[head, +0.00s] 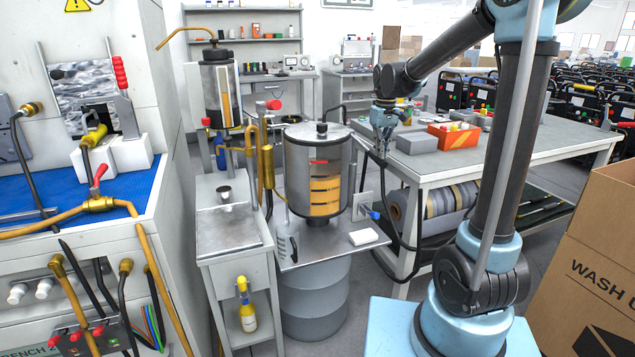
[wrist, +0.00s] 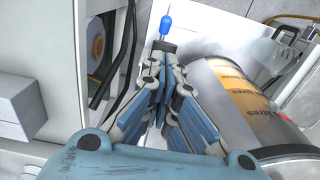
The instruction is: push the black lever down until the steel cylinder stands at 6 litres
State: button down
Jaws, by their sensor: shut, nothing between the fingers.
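The steel cylinder (head: 300,160) stands upright on a metal shelf over a grey drum. It has a yellow scale window (head: 325,195) and a red mark near its top. In the wrist view the cylinder (wrist: 205,78) lies to the right of my fingers; "litres" shows, but the level is unreadable. My gripper (head: 383,148) is shut and empty, pointing down, right of the cylinder and apart from it. In the wrist view, a blue-tipped rod (wrist: 165,24) shows beyond my fingertips (wrist: 163,62). A dark piece lies at the fingertips; I cannot tell whether it is the black lever or whether they touch.
A grey table (head: 480,160) with an orange box (head: 454,136) and a grey box (head: 416,144) stands to the right. Black hoses hang by its near left edge. A second steel vessel (head: 212,92) stands left. A cardboard box (head: 590,260) stands at lower right.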

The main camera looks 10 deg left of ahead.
jog(key=shift+f, duration=0.95)
notch_tip(320, 180, up, 12)
jog(key=shift+f, duration=0.15)
jog(key=shift+f, duration=0.1)
dwell(0.8)
jog(key=shift+f, duration=5.8)
notch_tip(320, 180, up, 12)
jog(key=shift+f, duration=0.15)
